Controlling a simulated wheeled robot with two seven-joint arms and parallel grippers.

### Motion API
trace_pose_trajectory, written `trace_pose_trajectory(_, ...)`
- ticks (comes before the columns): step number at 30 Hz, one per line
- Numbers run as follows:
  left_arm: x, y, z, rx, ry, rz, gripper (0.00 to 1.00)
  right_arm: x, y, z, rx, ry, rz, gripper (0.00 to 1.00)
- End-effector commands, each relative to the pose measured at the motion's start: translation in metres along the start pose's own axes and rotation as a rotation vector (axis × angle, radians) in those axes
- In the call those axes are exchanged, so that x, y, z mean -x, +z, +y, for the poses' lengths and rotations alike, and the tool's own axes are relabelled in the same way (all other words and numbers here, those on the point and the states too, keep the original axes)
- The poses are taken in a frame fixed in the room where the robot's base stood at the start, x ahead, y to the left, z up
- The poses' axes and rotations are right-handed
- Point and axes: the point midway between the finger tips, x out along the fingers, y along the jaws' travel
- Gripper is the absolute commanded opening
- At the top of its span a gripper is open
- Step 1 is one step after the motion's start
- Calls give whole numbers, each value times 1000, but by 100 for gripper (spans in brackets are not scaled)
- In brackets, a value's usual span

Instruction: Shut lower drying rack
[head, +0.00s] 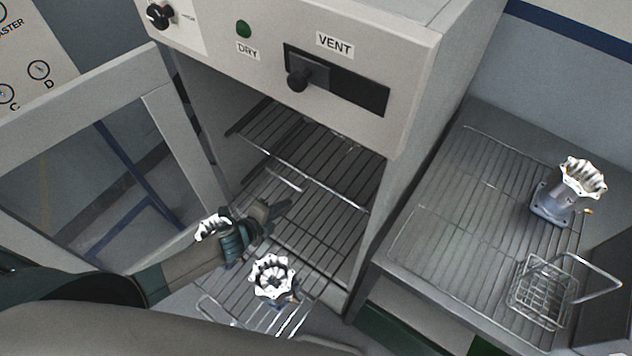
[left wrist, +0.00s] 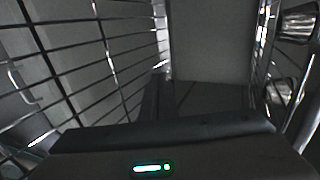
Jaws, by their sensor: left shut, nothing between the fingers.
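The lower drying rack (head: 318,283) is a wire shelf pulled partly out of the open drying cabinet. A machined metal housing (head: 271,277) with a scalloped rim stands on its front part. A second housing (head: 212,227) shows at the left, mostly hidden behind my left gripper. My left gripper (head: 286,206) is shut and empty, over the lower rack near the cabinet opening. In the left wrist view the shut fingers (left wrist: 157,95) point between wire bars at both sides. I cannot tell whether they touch the rack. My right gripper is not in view.
The upper rack (head: 318,165) sits inside the cabinet. The cabinet door (head: 175,145) stands open at the left. At the right, a bench with a wire grid (head: 440,240) carries another housing (head: 560,200) and a wire basket (head: 540,295).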

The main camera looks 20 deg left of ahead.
Motion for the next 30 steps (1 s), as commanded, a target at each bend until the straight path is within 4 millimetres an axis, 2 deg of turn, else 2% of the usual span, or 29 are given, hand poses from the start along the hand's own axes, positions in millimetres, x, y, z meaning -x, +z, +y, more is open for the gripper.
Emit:
trace_pose_trajectory(20,-3,0,3,0,0,0,0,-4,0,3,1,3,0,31)
trace_pose_trajectory(26,-14,0,4,0,0,0,0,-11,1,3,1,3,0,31)
trace_pose_trajectory(30,-30,0,5,-1,-2,0,0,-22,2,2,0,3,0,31)
